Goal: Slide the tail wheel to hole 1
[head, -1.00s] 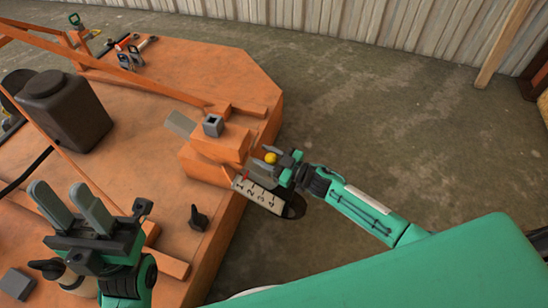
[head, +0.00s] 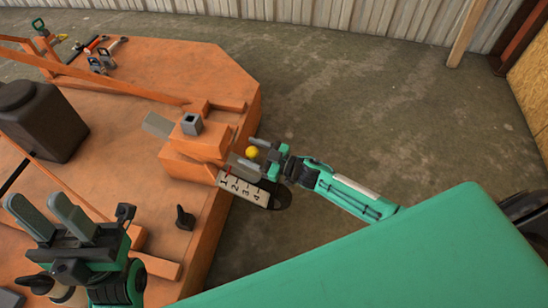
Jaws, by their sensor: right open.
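The tail wheel (head: 283,196) is a dark wheel at the right edge of the orange deck, mostly hidden under a pale strip (head: 243,190) numbered 1 to 4. A red mark shows beside the 1. A yellow ball knob (head: 252,152) sits above the strip. My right gripper (head: 262,157) is open, its fingertips close around or just right of the knob; I cannot tell whether they touch it. My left gripper (head: 37,200) is open and empty over the deck at lower left, far from the wheel.
The orange deck (head: 150,80) carries a dark tank (head: 40,120), a grey square socket (head: 192,124) and a small black knob (head: 185,218). Tools lie at its far end.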

